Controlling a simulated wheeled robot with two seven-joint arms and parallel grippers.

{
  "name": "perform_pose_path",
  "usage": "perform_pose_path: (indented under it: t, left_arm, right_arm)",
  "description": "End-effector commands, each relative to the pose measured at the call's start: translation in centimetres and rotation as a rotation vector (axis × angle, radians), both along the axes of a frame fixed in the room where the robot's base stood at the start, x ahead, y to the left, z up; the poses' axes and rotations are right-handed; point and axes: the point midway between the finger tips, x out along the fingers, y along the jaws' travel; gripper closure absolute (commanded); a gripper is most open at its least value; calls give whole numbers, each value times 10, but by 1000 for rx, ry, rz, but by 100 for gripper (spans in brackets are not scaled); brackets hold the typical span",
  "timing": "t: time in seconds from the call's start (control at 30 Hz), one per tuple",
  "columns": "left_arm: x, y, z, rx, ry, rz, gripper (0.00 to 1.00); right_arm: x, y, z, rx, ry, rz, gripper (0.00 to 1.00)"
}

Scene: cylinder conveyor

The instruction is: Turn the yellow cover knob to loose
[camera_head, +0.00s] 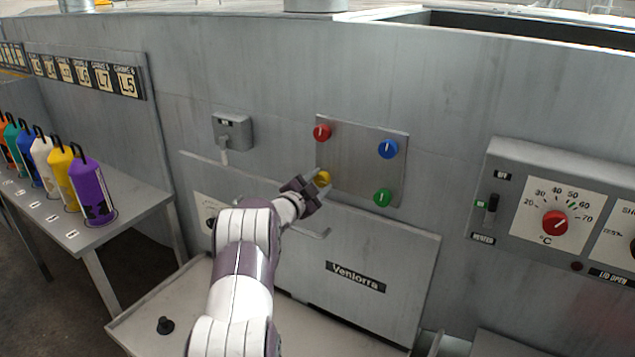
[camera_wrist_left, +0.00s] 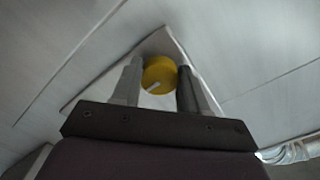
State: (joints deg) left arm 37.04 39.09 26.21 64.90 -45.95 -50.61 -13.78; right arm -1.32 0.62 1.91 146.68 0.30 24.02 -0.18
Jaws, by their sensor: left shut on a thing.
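The yellow cover knob (camera_head: 322,178) sits at the lower left corner of a square metal plate (camera_head: 358,165) on the machine's wall. In the left wrist view the yellow knob (camera_wrist_left: 159,75) is round, with a short white mark pointing to its lower left. My left gripper (camera_head: 317,187) is at the knob, with one finger on each side of it, shut on it. The gripper (camera_wrist_left: 158,84) also shows in the left wrist view. The arm and gripper hide part of the knob in the head view. My right gripper is not in view.
A red knob (camera_head: 322,132), a blue knob (camera_head: 387,148) and a green knob (camera_head: 382,197) share the plate. Below is a cover panel labelled Veniorra (camera_head: 400,290) with a handle. Right is a heater control box (camera_head: 510,160). Left, a table (camera_head: 100,238) holds several coloured bottles.

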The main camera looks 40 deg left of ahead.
Motion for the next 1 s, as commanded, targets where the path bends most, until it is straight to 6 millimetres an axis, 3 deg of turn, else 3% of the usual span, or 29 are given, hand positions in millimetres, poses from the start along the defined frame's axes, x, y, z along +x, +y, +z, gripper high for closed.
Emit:
perform_pose_path:
  t: [1.0]
  left_arm:
    - [0,-4,-3,-962,-49,2,87]
  right_arm:
    - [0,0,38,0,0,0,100]
